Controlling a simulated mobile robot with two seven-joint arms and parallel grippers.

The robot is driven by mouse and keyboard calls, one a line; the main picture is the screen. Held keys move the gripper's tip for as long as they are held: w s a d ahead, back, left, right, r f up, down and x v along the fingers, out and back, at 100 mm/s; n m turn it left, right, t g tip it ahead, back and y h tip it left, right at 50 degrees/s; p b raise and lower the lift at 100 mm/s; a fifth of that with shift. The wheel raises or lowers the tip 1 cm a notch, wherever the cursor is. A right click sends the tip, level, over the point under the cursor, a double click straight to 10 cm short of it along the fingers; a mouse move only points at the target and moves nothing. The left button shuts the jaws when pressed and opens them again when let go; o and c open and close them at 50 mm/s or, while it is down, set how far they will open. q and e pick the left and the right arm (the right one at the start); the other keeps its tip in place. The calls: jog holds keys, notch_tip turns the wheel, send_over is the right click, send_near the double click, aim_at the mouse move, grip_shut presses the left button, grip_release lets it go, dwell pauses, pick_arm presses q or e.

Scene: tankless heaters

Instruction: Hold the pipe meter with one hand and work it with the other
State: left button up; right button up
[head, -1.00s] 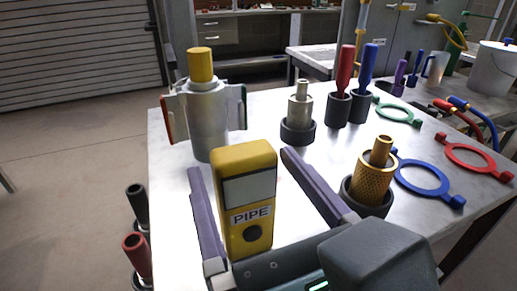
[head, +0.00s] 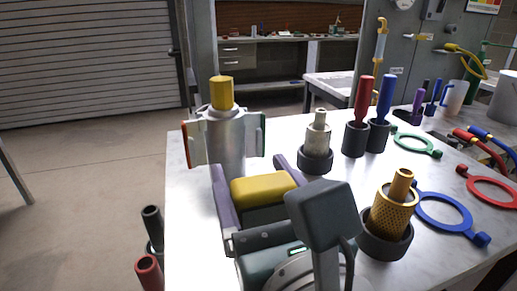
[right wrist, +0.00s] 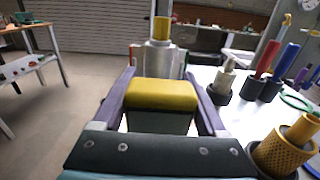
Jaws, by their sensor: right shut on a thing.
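The pipe meter is the yellow block (head: 264,189) with a grey face, between the purple-grey fingers of my right gripper (head: 254,172). In the right wrist view, the meter's yellow top (right wrist: 162,95) sits between the fingertips (right wrist: 162,84), with its grey screen area below. My right gripper is shut on the meter. Its lower face, label and button are hidden behind the gripper body. My left gripper is in neither view.
A silver cylinder (head: 227,150) with a yellow cap and coloured side plates stands just behind the meter. A silver fitting (head: 318,137), red and blue tools (head: 363,105), a gold knurled fitting (head: 391,212) and coloured rings (head: 442,211) stand or lie to the right on the white table (head: 190,240).

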jog(key=c, duration=0.9)
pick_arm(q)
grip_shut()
pick_arm(e)
jog(key=shift+c, duration=0.2)
dwell(1.0)
